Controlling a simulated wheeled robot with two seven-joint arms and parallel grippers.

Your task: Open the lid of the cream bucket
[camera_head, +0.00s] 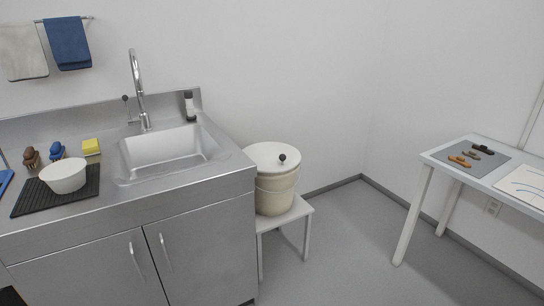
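The cream bucket (276,193) stands upright on a small white stool to the right of the sink cabinet. Its pale lid (266,155) lies on top and looks closed. A dark round knob (282,157) sits on the lid, right of its middle. The left part of the bucket is close to the cabinet's right end. Neither of my grippers shows in the head view.
The white stool (299,210) holds the bucket. A steel counter (195,177) with a sink (165,150) is at left, with a white bowl (64,176) on a black mat (90,190). A white table (437,158) stands at right. Floor between is clear.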

